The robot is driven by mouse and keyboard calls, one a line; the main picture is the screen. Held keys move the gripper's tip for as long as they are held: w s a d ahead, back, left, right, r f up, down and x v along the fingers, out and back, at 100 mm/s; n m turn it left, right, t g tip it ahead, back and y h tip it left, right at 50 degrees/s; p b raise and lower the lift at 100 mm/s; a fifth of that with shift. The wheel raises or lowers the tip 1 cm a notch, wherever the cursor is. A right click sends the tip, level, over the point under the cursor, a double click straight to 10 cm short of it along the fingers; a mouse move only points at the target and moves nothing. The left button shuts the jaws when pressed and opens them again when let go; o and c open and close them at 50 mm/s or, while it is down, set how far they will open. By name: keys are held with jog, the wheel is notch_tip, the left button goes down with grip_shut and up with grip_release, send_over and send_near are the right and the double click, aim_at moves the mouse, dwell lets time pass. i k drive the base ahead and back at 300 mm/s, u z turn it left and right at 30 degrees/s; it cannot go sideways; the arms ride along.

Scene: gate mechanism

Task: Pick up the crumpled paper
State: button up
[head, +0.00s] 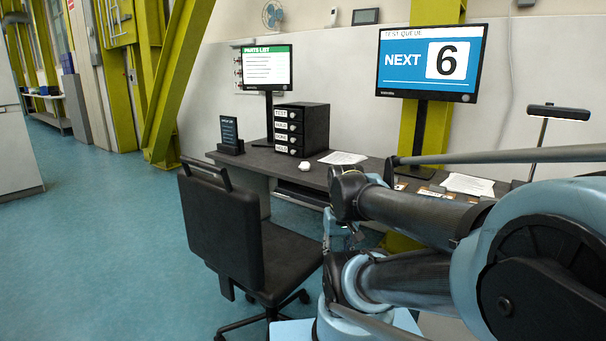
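A small white lump that looks like the crumpled paper (303,168) lies on the dark desk (262,160), in front of the black drawer unit. My arm reaches in from the right, its nearer links covering the right part of the desk. What seems to be my gripper (354,238) shows small and partly hidden below the arm's elbow, in front of the desk and lower than its top. It is apart from the paper. I cannot make out whether its fingers are open or shut.
A black office chair (222,232) stands before the desk's left part. A drawer unit (301,129), a small sign (229,134), flat sheets (342,158), two monitors (430,62) and a lamp (557,113) are on or above the desk. Floor at left is clear.

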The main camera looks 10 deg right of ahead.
aim_at(304, 165)
jog(key=k, duration=1.15)
jog(key=z, duration=0.75)
jog(key=i, duration=1.35)
jog(key=u, duration=0.45)
jog(key=i, duration=0.85)
jog(key=u, duration=0.65)
